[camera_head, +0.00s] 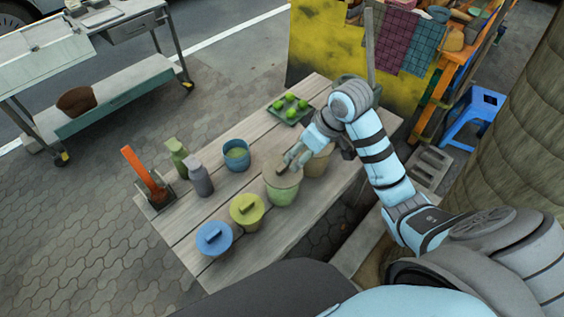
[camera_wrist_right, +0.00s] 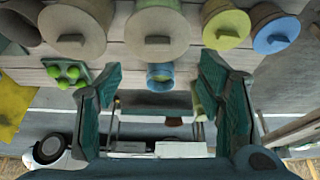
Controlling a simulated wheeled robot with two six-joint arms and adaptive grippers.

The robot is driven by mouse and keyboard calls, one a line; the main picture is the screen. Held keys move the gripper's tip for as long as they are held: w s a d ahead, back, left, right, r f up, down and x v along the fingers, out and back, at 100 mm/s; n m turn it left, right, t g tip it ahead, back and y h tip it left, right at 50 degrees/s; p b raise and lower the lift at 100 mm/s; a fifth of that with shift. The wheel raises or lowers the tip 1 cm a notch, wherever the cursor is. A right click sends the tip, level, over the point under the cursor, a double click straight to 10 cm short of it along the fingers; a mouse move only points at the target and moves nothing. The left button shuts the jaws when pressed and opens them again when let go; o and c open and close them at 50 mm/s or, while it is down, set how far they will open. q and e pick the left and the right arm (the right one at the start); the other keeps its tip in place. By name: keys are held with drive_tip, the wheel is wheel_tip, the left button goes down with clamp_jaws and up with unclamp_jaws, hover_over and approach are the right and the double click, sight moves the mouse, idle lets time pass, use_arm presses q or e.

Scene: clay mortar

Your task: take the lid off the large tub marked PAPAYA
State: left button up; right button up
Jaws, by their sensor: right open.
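No PAPAYA marking can be read in either view. A large pale green tub (camera_head: 283,197) with a flat tan lid (camera_head: 274,179) and bar handle stands on the wooden table. That lid appears in the wrist view (camera_wrist_right: 157,50), top centre. A tan tub (camera_head: 318,163) stands behind it, partly hidden by my gripper. My right gripper (camera_head: 290,161) is at the green tub's lid, near its handle; contact cannot be told. My left gripper is not in view.
A yellow-lidded tub (camera_head: 247,211) and a blue-lidded tub (camera_head: 214,239) stand at the front left. A blue cup (camera_head: 237,158), grey bottle (camera_head: 199,178), green bottle (camera_head: 177,155) and orange-handled tool (camera_head: 146,173) stand farther left. A tray of green fruit (camera_head: 291,109) lies at the back.

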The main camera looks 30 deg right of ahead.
sight(283, 166)
drive_tip(key=x, duration=0.4)
drive_tip(key=w+b+x, duration=0.1)
drive_tip(key=x, duration=0.4)
drive_tip(key=b+x, duration=0.1)
drive_tip(key=x, duration=0.3)
drive_tip(key=shift+w+a, duration=0.15)
drive_tip(key=shift+w, duration=0.3)
drive_tip(key=shift+r, duration=0.2)
drive_tip(key=c, duration=1.1)
drive_tip(key=shift+c, duration=0.2)
